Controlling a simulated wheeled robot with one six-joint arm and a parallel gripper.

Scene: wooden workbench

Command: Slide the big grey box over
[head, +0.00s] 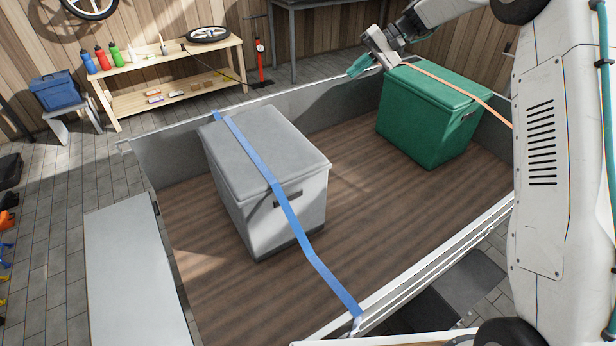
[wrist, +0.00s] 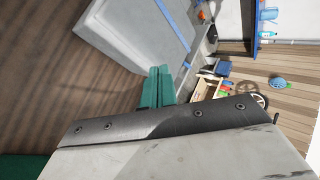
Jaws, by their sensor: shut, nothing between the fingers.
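The big grey box (head: 240,165) stands upright on the wooden floor of the open cargo bed (head: 390,210), left of the middle. A blue strap (head: 255,160) runs across its lid and down its near side to the bed's near wall. In the wrist view the grey box (wrist: 130,40) is at the upper left, with the blue strap (wrist: 172,25) on it. My gripper (head: 355,69) is shut and empty at the far edge of the bed, beside the green box and apart from the grey box. Its teal fingers also show in the wrist view (wrist: 157,85).
A green box (head: 425,120) with an orange strap (head: 455,85) stands in the bed to the right. Bare bed floor lies between the boxes. Low metal walls (head: 430,255) edge the bed. A wooden bench (head: 170,75) with bottles stands behind, with a blue case (head: 52,90) at left.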

